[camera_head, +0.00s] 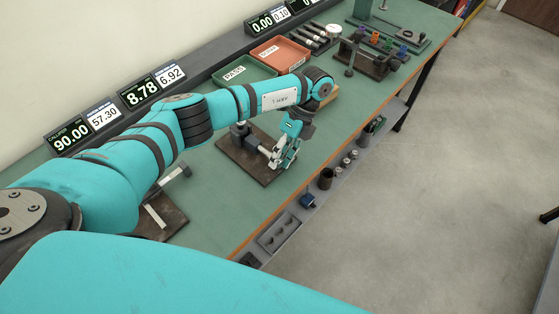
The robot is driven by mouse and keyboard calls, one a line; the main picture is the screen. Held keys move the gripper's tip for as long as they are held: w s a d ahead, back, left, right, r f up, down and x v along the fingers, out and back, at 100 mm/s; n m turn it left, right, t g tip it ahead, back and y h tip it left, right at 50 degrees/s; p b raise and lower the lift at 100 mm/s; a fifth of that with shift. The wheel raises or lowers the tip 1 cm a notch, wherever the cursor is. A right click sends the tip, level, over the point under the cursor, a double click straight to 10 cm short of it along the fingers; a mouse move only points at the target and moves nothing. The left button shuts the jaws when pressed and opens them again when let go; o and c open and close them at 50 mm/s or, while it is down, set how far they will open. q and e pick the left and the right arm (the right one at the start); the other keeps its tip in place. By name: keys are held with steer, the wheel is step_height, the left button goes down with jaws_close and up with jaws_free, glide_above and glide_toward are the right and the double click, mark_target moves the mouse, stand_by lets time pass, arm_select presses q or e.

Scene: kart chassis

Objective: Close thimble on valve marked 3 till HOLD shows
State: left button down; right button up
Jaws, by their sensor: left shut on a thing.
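My left gripper (284,156) is at the end of the teal arm that comes in from the left. Its fingers point down and are shut on the silver end of a small measuring tool, likely the thimble. That tool (265,151) sits in a dark stand (240,130) on a dark base plate (242,163). The fingers hide much of the tool's end. I cannot make out a valve in the tool or a mark 3. The lit display (138,95) behind the arm reads 8.78, with 6.92 beside it; I can read no HOLD on it. My right gripper is out of view.
A green tray (262,72) and a red tray (296,63) stand behind the arm. A dark rack (377,66) with coloured parts is at the back right. Another base plate (170,222) lies at left. A lower shelf (275,250) holds small parts. Open floor lies right.

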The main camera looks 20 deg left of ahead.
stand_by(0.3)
arm_select(q)
steer(key=c, duration=1.1)
jaws_free()
steer(key=shift+o, duration=0.5)
